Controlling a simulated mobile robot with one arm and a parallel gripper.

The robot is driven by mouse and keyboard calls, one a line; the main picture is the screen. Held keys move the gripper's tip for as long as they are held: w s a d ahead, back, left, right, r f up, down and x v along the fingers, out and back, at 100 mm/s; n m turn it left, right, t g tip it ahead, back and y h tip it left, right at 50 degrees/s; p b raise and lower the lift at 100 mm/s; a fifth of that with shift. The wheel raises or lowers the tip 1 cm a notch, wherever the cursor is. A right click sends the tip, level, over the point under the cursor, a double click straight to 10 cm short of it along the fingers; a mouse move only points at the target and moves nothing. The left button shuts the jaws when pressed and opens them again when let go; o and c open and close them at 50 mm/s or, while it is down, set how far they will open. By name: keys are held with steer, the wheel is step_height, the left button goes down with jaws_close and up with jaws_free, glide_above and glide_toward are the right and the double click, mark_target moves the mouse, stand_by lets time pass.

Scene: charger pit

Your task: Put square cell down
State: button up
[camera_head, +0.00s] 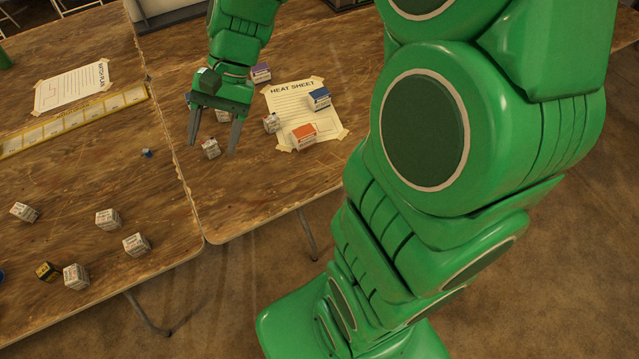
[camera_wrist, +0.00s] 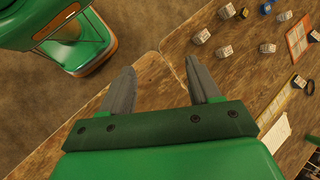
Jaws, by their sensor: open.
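Several small white printed cube-shaped cells lie on the wooden tables. In the wrist view my gripper (camera_wrist: 161,66) is open, with only bare wood and a table seam between the fingers. Another white cell (camera_head: 271,123) stands right of the gripper, at the heat sheet's (camera_head: 291,88) left edge. I cannot tell which is the square cell.
More white cells (camera_head: 108,219) and a yellow-black cube (camera_head: 48,272) are on the left table. A yellow strip (camera_head: 70,128) lies behind.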

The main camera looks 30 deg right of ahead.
steer(key=s+d+n+h, duration=0.2)
steer(key=s+d, duration=0.3)
steer(key=s, duration=0.4)
steer(key=s+d+r+n+t+h, duration=0.1)
steer(key=s+d+h, duration=0.3)
steer(key=s, duration=0.6)
steer(key=shift+s+d+r+n, duration=0.15)
steer(key=shift+d+n, duration=0.65)
steer(key=shift+n, duration=0.1)
